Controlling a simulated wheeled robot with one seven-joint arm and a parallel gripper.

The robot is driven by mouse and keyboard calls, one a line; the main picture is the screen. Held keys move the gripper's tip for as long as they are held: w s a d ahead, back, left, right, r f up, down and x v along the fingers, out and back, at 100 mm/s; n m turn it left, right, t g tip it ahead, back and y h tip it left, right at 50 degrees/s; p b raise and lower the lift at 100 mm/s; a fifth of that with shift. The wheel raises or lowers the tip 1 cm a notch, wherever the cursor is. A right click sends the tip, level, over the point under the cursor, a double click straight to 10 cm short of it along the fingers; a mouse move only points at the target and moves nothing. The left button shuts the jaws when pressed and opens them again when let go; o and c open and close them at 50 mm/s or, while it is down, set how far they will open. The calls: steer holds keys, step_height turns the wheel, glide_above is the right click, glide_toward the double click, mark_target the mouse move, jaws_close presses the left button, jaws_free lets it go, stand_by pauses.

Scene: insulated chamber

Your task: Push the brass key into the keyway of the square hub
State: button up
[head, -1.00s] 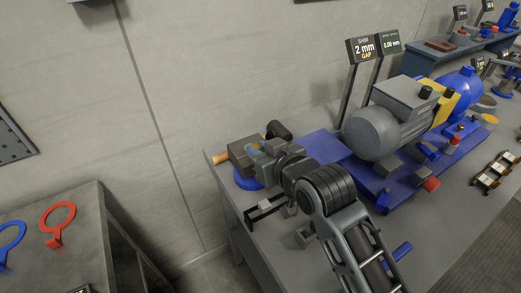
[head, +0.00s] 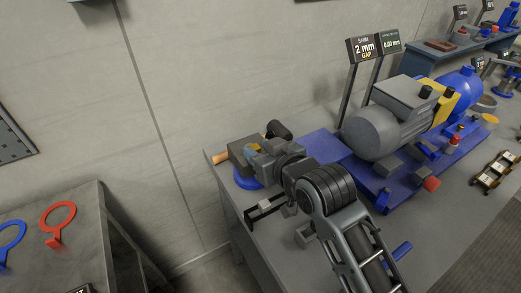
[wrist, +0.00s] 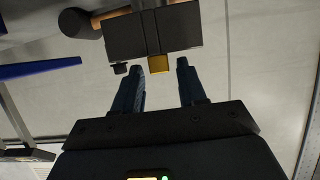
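The square hub (wrist: 120,38) is a dark block at the top of the wrist view, with a groove running down its face. In the head view the hub (head: 239,152) stands on a round blue base at the bench's left end. The brass key (wrist: 158,64) shows as a small yellow block at the hub's lower edge, in line with the groove; how deep it sits is hidden. My gripper (wrist: 160,68) is open, its two dark blue fingers either side of the key with gaps visible. In the head view my gripper (head: 257,151) partly covers the hub.
A mallet with a dark head (wrist: 78,22) and wooden handle lies behind the hub. A grey motor (head: 378,130) on a blue baseplate (head: 320,147) stands to the right. A gap sign (head: 364,48) rises behind. A side stand (head: 90,220) with red and blue rings is at left.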

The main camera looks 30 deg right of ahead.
steer(key=shift+o, duration=0.9)
steer(key=v, duration=0.7)
steer(key=shift+s+b, duration=0.35)
steer(key=shift+b, duration=0.1)
steer(key=shift+r, duration=0.15)
